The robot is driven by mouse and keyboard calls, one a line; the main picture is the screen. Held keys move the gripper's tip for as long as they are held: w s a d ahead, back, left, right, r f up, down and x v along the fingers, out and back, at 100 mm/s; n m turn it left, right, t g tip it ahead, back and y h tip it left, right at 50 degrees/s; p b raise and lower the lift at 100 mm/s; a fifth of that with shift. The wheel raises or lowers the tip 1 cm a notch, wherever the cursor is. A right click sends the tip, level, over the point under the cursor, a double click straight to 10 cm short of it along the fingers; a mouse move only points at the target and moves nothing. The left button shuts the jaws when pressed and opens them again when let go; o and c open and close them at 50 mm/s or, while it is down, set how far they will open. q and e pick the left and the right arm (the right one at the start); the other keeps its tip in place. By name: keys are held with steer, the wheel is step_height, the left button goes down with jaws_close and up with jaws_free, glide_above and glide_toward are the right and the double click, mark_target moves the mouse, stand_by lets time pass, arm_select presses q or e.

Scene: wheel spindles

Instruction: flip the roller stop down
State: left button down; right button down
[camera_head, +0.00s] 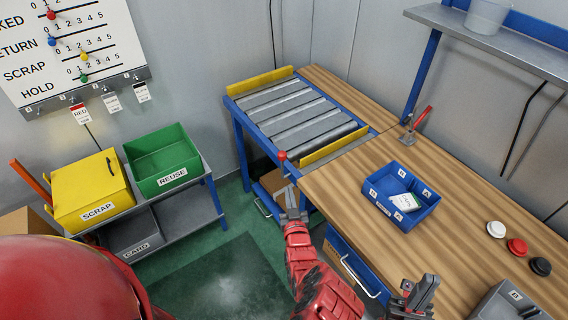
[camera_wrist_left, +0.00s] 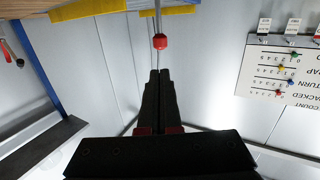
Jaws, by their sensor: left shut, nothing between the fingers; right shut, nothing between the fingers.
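The roller stop's lever has a red knob (camera_head: 282,156) at the near left corner of the roller conveyor (camera_head: 297,110). The knob stands up on a thin rod. In the left wrist view the red knob (camera_wrist_left: 160,41) is just beyond my fingertips, in line with them, with a gap between. My left gripper (camera_head: 291,193) is shut and empty, below the knob in the head view; its dark fingers (camera_wrist_left: 160,75) are together in the wrist view. My right gripper (camera_head: 428,282) is shut and empty over the bench's front edge.
Yellow end bars (camera_head: 333,146) flank the rollers. Green (camera_head: 160,160) and yellow (camera_head: 92,190) bins stand at left.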

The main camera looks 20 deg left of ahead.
arm_select(q)
steer(key=b, duration=0.2)
glide_toward(283, 157)
steer(key=x, duration=0.4)
steer(key=shift+w+a, duration=0.2)
steer(key=shift+x, duration=1.15)
steer(key=shift+r, duration=0.1)
